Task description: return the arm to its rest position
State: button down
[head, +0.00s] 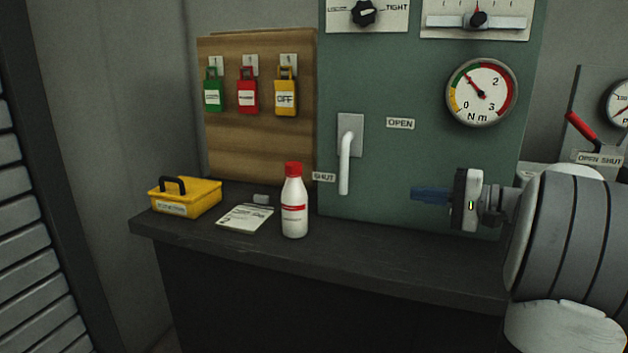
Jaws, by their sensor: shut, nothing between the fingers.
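My gripper (431,194) reaches in from the right edge of the head view, with its blue fingers pointing left. The fingers are shut with nothing between them. It is held above the dark bench, in front of the lower right part of the green panel (420,155). It is apart from the white lever handle (344,165), which hangs down to its left beside the SHUT label. My arm fills the lower right of the view and hides the right end of the bench.
On the bench (400,262) stand a white bottle with a red cap (294,208), a notepad (245,217) and a yellow box (186,198). Three padlock tags hang on a wooden board (260,150). A gauge (481,92) is above my gripper. A red-handled lever (581,127) is at right.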

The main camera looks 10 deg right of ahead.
jog(key=s+a+r+n+g+h+p, duration=0.1)
jog(key=s+a+g+h+p, duration=0.1)
jog(key=s+a+g+p, duration=0.35)
jog(key=s+a+r+n+g+h+p, duration=0.1)
jog(key=s+a+g+h+p, duration=0.1)
jog(key=a+p, duration=0.65)
jog(key=s+a+r+n+h+p, duration=0.1)
jog(key=s+a+n+h+p, duration=0.1)
jog(key=s, duration=0.5)
jog(key=s+a+r+n+g+h+p, duration=0.1)
jog(key=s+a+n+h+p, duration=0.2)
jog(key=s+h+p, duration=0.3)
jog(key=s+n+p, duration=0.1)
jog(key=p, duration=0.1)
jog(key=shift+a+h+p, duration=0.3)
